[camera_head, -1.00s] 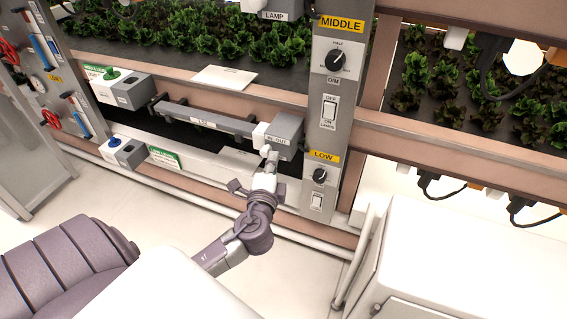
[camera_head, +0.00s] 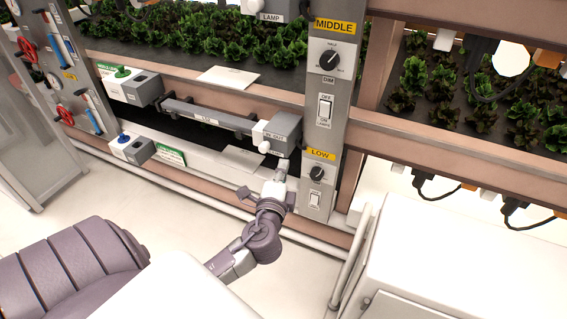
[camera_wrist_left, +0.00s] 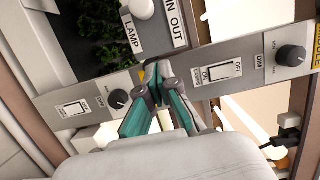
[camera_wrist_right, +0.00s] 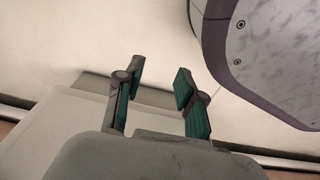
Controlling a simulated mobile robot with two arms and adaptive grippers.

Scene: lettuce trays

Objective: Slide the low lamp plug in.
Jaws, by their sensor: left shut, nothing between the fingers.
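The low lamp plug, a small white block (camera_head: 259,133), sits at the left end of the grey box marked IN OUT (camera_head: 285,130) on the low shelf. In the head view it touches the box; I cannot tell how deep it sits. A rounded white part, likely the plug (camera_wrist_left: 142,8), shows at the top of the left wrist view, beside the LAMP label. My left gripper (camera_head: 283,164) is just below the box, apart from the plug. Its fingertips (camera_wrist_left: 158,72) are together and empty. My right gripper (camera_wrist_right: 158,72) is open and empty, seen only in its own wrist view.
The post with the LOW dial (camera_head: 317,174) and switch (camera_head: 314,199) stands close right of my left gripper. A grey bar (camera_head: 210,114) runs left from the box. A white cabinet (camera_head: 450,260) is at the lower right. The floor before the rack is clear.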

